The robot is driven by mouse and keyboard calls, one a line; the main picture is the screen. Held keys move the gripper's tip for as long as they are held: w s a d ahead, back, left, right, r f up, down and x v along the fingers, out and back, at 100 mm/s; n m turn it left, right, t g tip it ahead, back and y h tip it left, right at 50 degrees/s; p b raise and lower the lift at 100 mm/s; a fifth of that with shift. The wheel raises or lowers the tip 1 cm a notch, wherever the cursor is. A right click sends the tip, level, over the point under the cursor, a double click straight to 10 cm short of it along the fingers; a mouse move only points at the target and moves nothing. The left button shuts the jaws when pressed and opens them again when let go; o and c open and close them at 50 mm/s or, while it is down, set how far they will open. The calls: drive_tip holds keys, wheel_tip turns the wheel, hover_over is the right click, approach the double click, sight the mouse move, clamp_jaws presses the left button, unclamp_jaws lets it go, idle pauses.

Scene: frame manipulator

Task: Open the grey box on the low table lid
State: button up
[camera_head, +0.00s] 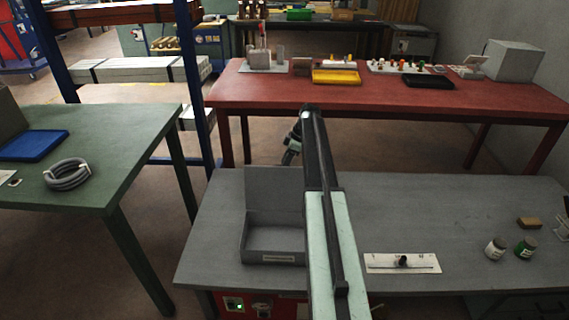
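The grey box (272,259) sits on the left part of the low grey table (450,215). Its lid (273,189) stands raised at the back edge, and the inside shows and looks empty. A small pale label is on its front. My arm crosses in front of the box's right side and hides that part. My gripper (289,156) hangs beyond the raised lid, above and apart from it as seen here. It is small and dark, and I cannot tell whether its fingers are open or shut.
On the low table are a white plate with a black knob (402,262), two small jars (510,249) and a brown block (529,223). A green table (100,150) stands left, and a red table (390,97) with trays stands behind. A blue-posted shelf (190,80) is at the back left.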

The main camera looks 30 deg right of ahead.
drive_tip(key=shift+w+a+f, duration=0.1)
drive_tip(key=shift+a, duration=0.05)
drive_tip(key=shift+a, duration=0.1)
idle(0.4)
drive_tip(key=p+v, duration=0.7)
drive_tip(key=v, duration=0.1)
drive_tip(key=shift+a+f, duration=0.1)
